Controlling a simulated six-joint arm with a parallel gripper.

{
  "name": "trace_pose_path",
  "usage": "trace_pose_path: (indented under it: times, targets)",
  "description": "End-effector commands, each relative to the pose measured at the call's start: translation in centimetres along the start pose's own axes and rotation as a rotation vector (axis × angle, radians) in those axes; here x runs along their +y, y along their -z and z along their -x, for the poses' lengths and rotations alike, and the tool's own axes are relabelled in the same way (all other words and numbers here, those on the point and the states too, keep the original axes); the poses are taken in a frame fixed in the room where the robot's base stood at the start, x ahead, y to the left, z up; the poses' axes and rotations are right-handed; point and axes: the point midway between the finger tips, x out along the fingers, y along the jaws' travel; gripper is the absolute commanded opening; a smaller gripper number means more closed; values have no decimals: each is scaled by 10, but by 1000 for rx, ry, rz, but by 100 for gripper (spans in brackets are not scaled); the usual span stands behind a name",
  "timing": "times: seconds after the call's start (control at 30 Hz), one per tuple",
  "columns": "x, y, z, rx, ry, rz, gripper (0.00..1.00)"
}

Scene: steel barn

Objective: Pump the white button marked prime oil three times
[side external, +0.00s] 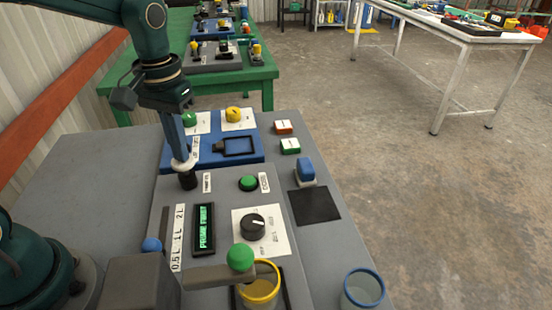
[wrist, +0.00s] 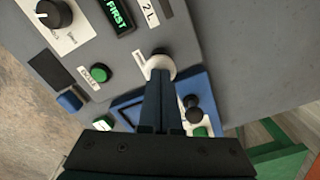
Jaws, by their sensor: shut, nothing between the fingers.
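The white button (side external: 183,165) is a round cap on a black stem, standing on the grey panel (side external: 220,215). A small label (side external: 207,183) sits to its right, too small to read surely. My gripper (side external: 181,155) is shut and empty, pointing down at the cap. In the wrist view the closed fingertips (wrist: 160,56) overlap the white button (wrist: 159,68) and hide its middle. They look at or just above the cap; I cannot tell contact for sure. A display (side external: 204,229) shows green text that seems to read "PRIME FIRST".
A green button (side external: 248,183), black dial (side external: 252,227) and blue-knobbed lever (side external: 152,245) share the panel. A green-knobbed lever (side external: 240,257) is in front, near a yellow-rimmed cup (side external: 259,287). A blue panel (side external: 215,150) lies behind. A blue-rimmed cup (side external: 363,289) stands at right.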

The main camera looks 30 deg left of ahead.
Motion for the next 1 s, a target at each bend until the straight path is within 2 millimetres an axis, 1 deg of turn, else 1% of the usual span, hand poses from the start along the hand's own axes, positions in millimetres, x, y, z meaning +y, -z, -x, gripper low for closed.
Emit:
trace_pose_path:
  times: [0.77,1.0]
  targets:
    - [0,0,-15,-2,0,0,0]
    - [0,0,-14,-1,0,0,0]
